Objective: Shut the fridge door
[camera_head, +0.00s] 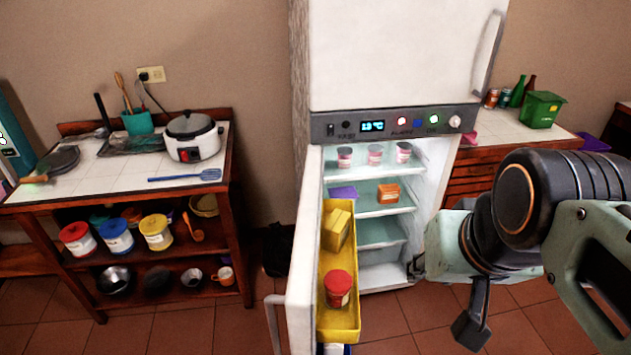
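The white fridge (400,55) stands in the middle of the view, and its lower compartment is open. The fridge door (303,255) is swung wide out from the left side, seen nearly edge-on. Its handle (272,318) is on the outer left side, and its lower end is cut off by the frame. A yellow door shelf (340,322) on the inside faces right. My gripper (443,297) is right of the door, in front of the fridge's lower right corner. Its fingers look spread apart and empty, with clear space between it and the door.
The door shelf holds a yellow block (336,230) and a red-lidded jar (338,288). Jars and an orange box (387,193) sit on the inner shelves. A wooden table (120,170) with a rice cooker (192,136) stands left. A counter (515,142) is right. Tiled floor (195,330) is clear left of the door.

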